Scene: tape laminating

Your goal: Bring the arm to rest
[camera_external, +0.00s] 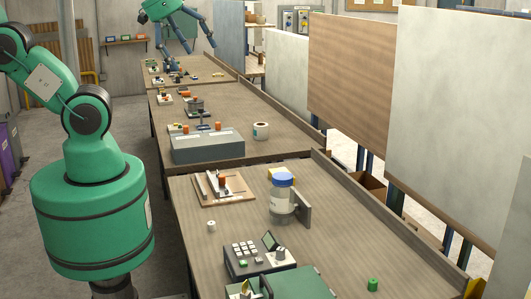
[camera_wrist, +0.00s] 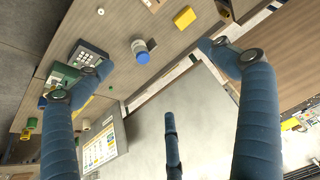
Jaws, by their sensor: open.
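My gripper (camera_external: 187,46) shows at the top of the external view, high above the far tables, at the end of my green arm. Its blue fingers are spread and hold nothing. In the wrist view my gripper (camera_wrist: 150,75) has two fingers wide apart at left and right and a third in the lower middle, with empty space between them. My green arm base (camera_external: 92,215) stands on the floor at left, beside the row of tables. The middle of my arm is out of the picture.
The near table (camera_external: 330,235) carries a blue-lidded jar (camera_external: 282,195), a keypad device (camera_external: 258,255), a wooden board (camera_external: 235,190) and a small green piece (camera_external: 373,284). Upright panels (camera_external: 455,120) line the right side.

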